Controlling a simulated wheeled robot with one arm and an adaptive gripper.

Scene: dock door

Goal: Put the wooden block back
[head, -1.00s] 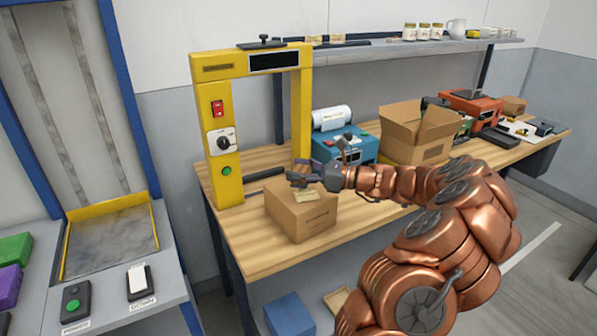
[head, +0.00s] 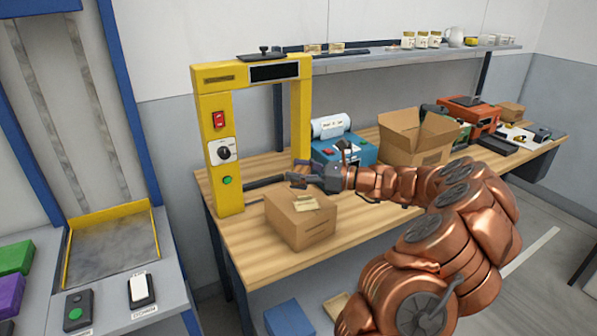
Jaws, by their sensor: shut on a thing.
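My gripper (head: 303,178) is at the end of my copper arm, above the bench, just behind and above the closed cardboard box (head: 300,220). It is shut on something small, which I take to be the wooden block. The fingers hide most of it, and its shape is not clear. The box stands on the wooden bench (head: 250,252) in front of the yellow gate frame (head: 226,150). A tan patch or label (head: 306,203) lies on the box top.
A blue machine (head: 348,150), an open carton (head: 415,140) and an orange machine (head: 470,115) stand along the back. A shelf (head: 385,50) with jars runs above. The bench front is clear right of the box. A control panel with buttons (head: 75,312) is at left.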

